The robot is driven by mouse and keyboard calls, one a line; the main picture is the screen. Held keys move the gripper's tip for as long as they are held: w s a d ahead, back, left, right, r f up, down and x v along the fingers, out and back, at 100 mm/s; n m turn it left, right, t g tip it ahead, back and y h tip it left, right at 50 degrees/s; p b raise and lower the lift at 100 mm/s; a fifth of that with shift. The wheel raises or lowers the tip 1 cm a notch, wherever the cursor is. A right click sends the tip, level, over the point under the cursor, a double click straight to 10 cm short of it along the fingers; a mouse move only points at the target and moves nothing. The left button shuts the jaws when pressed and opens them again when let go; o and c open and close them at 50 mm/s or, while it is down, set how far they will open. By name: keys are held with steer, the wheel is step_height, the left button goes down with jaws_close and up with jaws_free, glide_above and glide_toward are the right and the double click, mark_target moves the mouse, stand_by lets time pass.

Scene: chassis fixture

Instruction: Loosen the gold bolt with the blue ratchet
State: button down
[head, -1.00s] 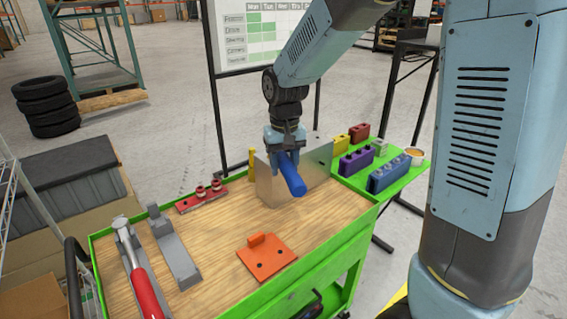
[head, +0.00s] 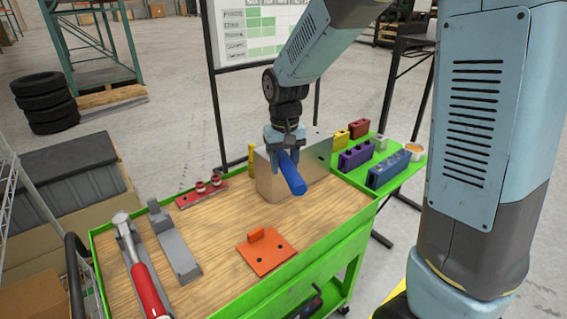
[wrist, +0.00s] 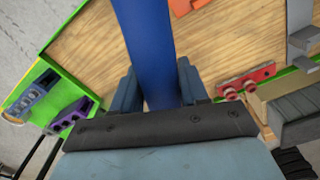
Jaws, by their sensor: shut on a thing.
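The blue ratchet handle (head: 291,174) is in my gripper (head: 285,150), which is shut on it above the back of the wooden bench top. The handle points down and toward the front right. In the wrist view the blue handle (wrist: 151,45) runs up from between the two fingers of my gripper (wrist: 160,88). The grey metal chassis block (head: 312,168) stands just behind and beside the ratchet. A yellow-gold upright piece (head: 252,160) shows at the block's left edge; I cannot tell whether it is the bolt. The ratchet's head is hidden by my gripper.
An orange plate (head: 266,252) lies at the front middle. A red plate with knobs (head: 202,191), a grey holder (head: 174,245) and a red-handled hammer (head: 146,280) are at left. A purple block (head: 356,155) and a blue block (head: 389,170) stand on the green side shelf (head: 400,186).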

steer(key=shift+d+n, duration=0.3)
steer(key=shift+d, duration=0.1)
steer(key=shift+w+d+n, duration=0.25)
steer(key=shift+d+n, duration=0.25)
steer(key=shift+d, duration=0.1)
steer(key=shift+w+d+f, duration=0.1)
steer(key=shift+d, duration=0.15)
steer(key=shift+d+n, duration=0.1)
steer(key=shift+n, duration=0.2)
steer(key=shift+w+d+n, duration=0.45)
steer(key=shift+d+n, duration=0.15)
steer(key=shift+d, duration=0.2)
steer(key=shift+w+d, duration=0.1)
steer(key=shift+d, duration=0.05)
stand_by(0.4)
steer(key=shift+w+d+n, duration=0.4)
steer(key=shift+d+n, duration=0.1)
steer(key=shift+n, duration=0.2)
steer(key=shift+w+d+n, duration=0.25)
steer(key=shift+d+n, duration=0.05)
steer(key=shift+d, duration=0.05)
steer(key=shift+w+d+n, duration=0.45)
steer(key=shift+d+n, duration=0.05)
